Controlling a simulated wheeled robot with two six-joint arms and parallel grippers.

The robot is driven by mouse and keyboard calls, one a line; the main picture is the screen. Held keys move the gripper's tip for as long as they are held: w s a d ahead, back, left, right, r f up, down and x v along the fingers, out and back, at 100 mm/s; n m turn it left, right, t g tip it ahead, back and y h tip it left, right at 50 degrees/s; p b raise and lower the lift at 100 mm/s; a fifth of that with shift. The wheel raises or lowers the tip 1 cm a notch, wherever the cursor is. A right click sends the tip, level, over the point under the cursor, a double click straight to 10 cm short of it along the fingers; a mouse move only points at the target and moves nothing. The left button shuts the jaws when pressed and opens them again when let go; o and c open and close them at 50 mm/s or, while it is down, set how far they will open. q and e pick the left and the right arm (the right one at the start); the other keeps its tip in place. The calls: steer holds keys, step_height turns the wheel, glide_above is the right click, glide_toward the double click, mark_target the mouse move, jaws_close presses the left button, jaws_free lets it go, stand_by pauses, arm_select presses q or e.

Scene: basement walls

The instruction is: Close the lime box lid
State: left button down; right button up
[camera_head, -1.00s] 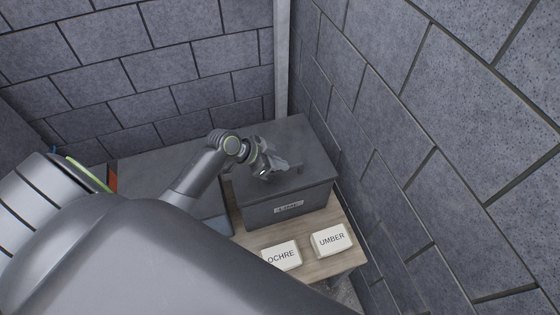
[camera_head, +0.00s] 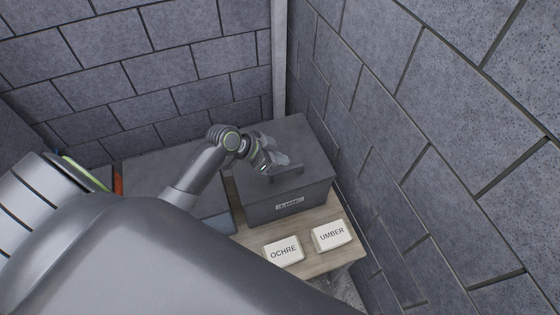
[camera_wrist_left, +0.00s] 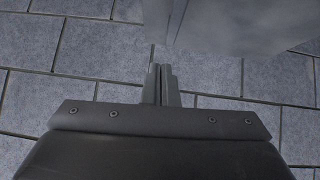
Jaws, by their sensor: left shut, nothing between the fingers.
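The lime box (camera_head: 290,204) is a dark grey box with a small label on its front, standing on a wooden table in the corner. Its flat grey lid (camera_head: 298,140) lies over the top, looking level and down, though any small gap along its edge cannot be made out. A dark bar handle (camera_head: 287,180) shows on the lid near the front. My left gripper (camera_head: 266,167) is over the lid beside the handle, shut and empty; contact cannot be told. Its closed fingers (camera_wrist_left: 163,85) show in the left wrist view against the block wall. My right gripper is out of view.
Cream blocks marked OCHRE (camera_head: 283,250) and UMBER (camera_head: 331,235) sit on the wooden table (camera_head: 312,262) before the box. Another grey box (camera_head: 150,165) is at left, partly behind my arm. Block walls (camera_head: 430,150) close in behind and at right.

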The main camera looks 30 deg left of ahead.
arm_select(q)
steer(key=v, duration=0.9)
steer(key=shift+d+b, duration=0.15)
steer(key=shift+b, duration=0.3)
